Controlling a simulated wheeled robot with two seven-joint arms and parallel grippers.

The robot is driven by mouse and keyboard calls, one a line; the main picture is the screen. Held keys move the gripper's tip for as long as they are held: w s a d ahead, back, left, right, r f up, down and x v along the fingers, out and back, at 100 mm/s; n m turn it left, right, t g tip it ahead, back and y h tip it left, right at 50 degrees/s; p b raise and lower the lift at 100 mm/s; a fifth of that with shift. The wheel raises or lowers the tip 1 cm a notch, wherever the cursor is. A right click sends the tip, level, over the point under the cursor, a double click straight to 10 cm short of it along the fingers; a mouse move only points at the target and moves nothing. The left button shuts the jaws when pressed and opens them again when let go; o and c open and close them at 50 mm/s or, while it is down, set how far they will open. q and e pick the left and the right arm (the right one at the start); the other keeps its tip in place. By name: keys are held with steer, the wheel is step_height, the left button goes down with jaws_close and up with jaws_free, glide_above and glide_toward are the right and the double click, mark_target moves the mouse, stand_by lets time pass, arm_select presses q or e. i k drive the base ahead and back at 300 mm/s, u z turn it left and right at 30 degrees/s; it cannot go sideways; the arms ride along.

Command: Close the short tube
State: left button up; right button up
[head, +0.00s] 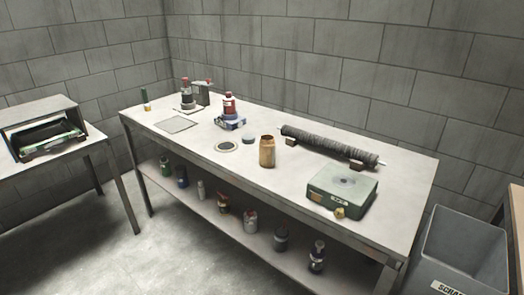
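A short brown tube (267,153) stands upright near the middle of the workbench (400,185). Its top end faces up and looks uncovered, but the rim is too small to read clearly. A small dark grey disc, perhaps a lid (249,140), lies flat on the bench just left of the tube, apart from it. A light round piece with a dark centre (227,146) lies farther left. Neither of my grippers is in view.
A long dark mesh roll (328,146) rests on wooden blocks behind the tube. A green box (342,188) with a small yellow object (340,212) is at right. Bottles (229,104) stand farther back. A scrap bin (462,250) is right of the bench.

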mark_target(267, 143)
steer(key=u, duration=1.5)
steer(key=i, duration=2.8)
steer(key=z, duration=3.3)
